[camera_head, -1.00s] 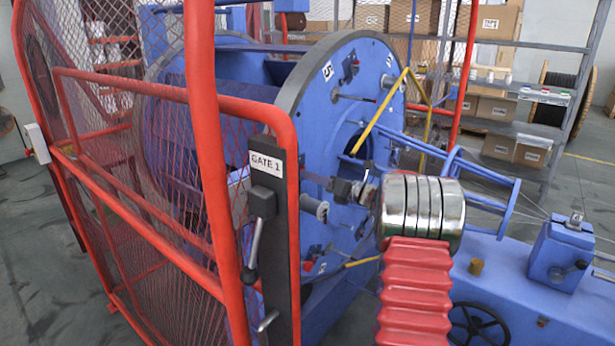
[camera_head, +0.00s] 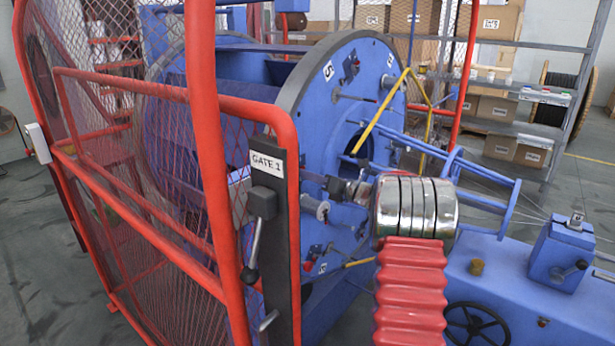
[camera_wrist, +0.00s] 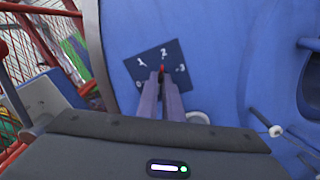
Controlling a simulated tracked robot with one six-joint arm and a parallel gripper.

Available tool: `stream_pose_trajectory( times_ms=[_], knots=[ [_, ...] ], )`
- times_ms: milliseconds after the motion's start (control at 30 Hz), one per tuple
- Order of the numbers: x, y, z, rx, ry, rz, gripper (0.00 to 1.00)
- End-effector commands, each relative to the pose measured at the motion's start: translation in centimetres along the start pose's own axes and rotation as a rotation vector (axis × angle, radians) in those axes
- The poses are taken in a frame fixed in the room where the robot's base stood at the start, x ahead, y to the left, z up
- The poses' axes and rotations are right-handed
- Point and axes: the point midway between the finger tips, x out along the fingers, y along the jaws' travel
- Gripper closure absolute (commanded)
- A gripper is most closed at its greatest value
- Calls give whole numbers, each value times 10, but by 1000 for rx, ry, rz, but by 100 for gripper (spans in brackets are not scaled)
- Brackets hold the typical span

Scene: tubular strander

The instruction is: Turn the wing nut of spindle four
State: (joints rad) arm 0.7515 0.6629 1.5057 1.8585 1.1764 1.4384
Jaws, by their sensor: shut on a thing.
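In the wrist view a dark square plate (camera_wrist: 178,66) with white marks, among them 1, 2 and 3, is fixed to the blue disc face. My gripper (camera_wrist: 161,78) points at its middle, with both fingers close together. A small red piece (camera_wrist: 161,69), seemingly the wing nut, shows at the fingertips; the fingers hide most of it. The wing nut cannot be made out there.
The red mesh guard (camera_head: 203,150) and the dark post labelled GATE 1 (camera_head: 283,225) stand close left of my gripper. A yellow bar (camera_head: 380,112) and blue frame arms (camera_head: 480,178) lie to the right. In the wrist view a white-tipped rod (camera_wrist: 272,130) sticks out at right.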

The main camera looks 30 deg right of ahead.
Motion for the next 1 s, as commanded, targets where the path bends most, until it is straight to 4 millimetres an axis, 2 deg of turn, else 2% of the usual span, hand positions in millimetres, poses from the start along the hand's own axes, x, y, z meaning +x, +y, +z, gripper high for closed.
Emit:
stream_pose_trajectory(
  times_ms=[333,567,1000],
  knots=[
    [-2,-2,1,-15,-2,-4,100],
    [-2,-2,1,-91,-2,-5,100],
    [-2,-2,1,-430,-1,-6,100]
  ],
)
